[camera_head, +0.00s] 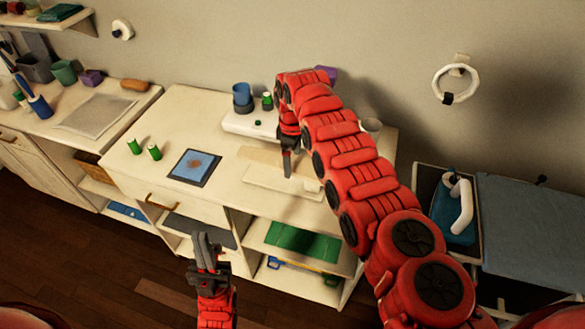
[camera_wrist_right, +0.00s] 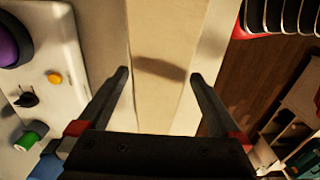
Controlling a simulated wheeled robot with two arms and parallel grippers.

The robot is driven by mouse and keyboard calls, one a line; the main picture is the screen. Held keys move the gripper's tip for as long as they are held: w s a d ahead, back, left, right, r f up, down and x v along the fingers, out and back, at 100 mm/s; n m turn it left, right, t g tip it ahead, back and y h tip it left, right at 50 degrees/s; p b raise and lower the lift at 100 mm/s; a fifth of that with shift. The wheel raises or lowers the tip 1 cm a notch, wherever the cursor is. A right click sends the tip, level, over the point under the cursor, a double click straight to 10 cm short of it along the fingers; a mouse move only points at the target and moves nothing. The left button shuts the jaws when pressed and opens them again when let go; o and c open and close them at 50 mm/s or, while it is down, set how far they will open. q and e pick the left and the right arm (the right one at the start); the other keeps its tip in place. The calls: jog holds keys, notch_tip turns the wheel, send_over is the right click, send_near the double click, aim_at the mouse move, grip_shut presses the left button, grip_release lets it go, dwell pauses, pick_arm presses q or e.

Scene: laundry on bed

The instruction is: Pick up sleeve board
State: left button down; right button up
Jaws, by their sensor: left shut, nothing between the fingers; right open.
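The sleeve board appears to be the long pale cream board (camera_head: 270,181) lying flat on the white table. In the right wrist view a pale board (camera_wrist_right: 160,110) runs between and beyond my fingers, with a dark shadow across it. My right gripper (camera_head: 289,165) points down over the board, partly hidden by its own arm. In the wrist view the right gripper (camera_wrist_right: 160,73) is open and empty, with a finger on each side of the board; I cannot tell its height above it. My left gripper (camera_head: 207,250) is shut and empty, low in front of the table.
A blue pad (camera_head: 195,165) and green spools (camera_head: 154,152) lie to the left. Open shelves lie below the tabletop.

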jog(key=shift+f, duration=1.05)
jog(key=c, duration=1.5)
jog(key=shift+r, duration=0.1)
